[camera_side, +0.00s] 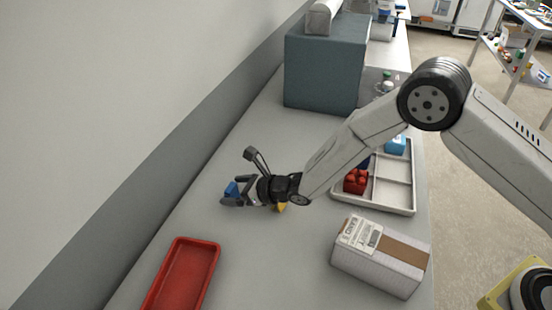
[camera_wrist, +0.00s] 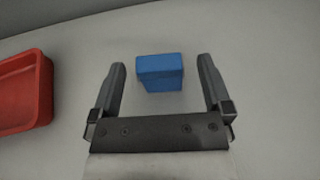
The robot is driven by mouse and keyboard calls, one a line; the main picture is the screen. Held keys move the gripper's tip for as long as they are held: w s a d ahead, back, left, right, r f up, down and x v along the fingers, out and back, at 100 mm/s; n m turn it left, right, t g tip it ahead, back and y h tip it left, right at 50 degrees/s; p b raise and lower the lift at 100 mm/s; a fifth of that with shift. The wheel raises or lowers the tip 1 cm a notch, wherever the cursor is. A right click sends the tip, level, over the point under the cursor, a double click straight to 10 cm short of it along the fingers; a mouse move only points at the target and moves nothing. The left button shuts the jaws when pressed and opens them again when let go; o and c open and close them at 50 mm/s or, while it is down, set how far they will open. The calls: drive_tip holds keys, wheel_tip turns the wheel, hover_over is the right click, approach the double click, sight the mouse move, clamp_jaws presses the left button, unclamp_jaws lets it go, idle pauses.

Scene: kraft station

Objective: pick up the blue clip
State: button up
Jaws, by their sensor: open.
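The blue clip (camera_wrist: 160,72) shows in the wrist view as a small blue block. It lies on the grey bench top, just ahead of and between the fingertips. My gripper (camera_wrist: 160,75) is open, with one finger on each side of the clip and a gap to both. In the side view the blue clip (camera_side: 231,189) shows at the fingertips of my gripper (camera_side: 228,194), partly hidden by them.
A red tray (camera_side: 183,275) lies at the front left. A white divided tray (camera_side: 400,190) holds a red block (camera_side: 356,181) and blue items. A cardboard-taped box (camera_side: 380,256) stands at the front right. A yellow piece (camera_side: 281,207) lies under my wrist. A grey-blue bin (camera_side: 324,72) stands behind.

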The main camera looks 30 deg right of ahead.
drive_tip(key=shift+x, duration=1.05)
drive_tip(key=shift+w+a+f, duration=0.1)
drive_tip(key=shift+a+f, duration=0.05)
drive_tip(key=shift+f, duration=0.2)
drive_tip(key=c, duration=1.3)
